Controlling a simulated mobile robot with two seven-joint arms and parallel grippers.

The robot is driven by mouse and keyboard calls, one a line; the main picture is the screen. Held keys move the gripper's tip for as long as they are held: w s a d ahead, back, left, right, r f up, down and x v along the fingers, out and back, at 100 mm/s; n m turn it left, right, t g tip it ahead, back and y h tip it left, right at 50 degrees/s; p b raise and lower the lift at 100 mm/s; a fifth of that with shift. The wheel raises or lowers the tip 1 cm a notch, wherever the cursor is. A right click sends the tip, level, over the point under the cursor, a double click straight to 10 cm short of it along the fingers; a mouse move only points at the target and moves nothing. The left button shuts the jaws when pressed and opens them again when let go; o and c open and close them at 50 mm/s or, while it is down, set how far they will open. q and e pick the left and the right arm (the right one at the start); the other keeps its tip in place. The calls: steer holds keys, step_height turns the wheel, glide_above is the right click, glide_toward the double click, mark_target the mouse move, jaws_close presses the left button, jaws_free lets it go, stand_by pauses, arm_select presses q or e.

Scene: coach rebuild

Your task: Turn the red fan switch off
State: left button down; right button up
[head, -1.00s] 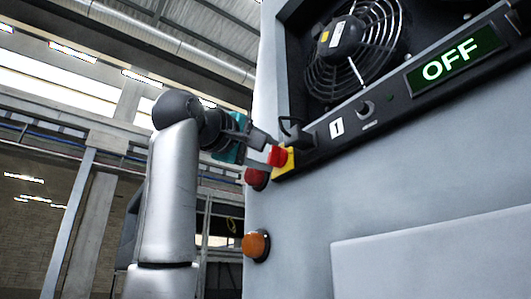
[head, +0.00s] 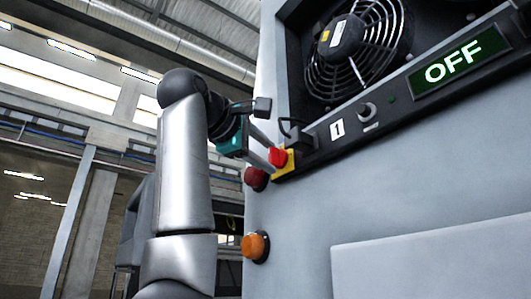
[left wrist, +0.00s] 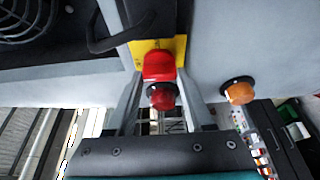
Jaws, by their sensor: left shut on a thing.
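The red fan switch (head: 277,157) is a red knob on a yellow plate at the lower left end of the black control strip. In the left wrist view the red knob (left wrist: 158,65) sits between the two finger tips. My left gripper (left wrist: 160,78) is shut on it, with a finger on each side. In the head view the gripper (head: 268,150) reaches the knob from the left. My right gripper is not in view.
A dark red lamp (head: 256,179) and an orange lamp (head: 256,246) stick out from the grey cabinet (head: 300,225) below the switch. A caged fan (head: 350,50) sits above the strip. A small knob (head: 367,110) and a "1" label (head: 337,130) are on the strip.

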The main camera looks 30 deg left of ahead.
arm_select(q)
steer(key=shift+c, duration=1.4)
jaws_free()
steer(key=s+b, duration=0.6)
steer(key=s, duration=0.9)
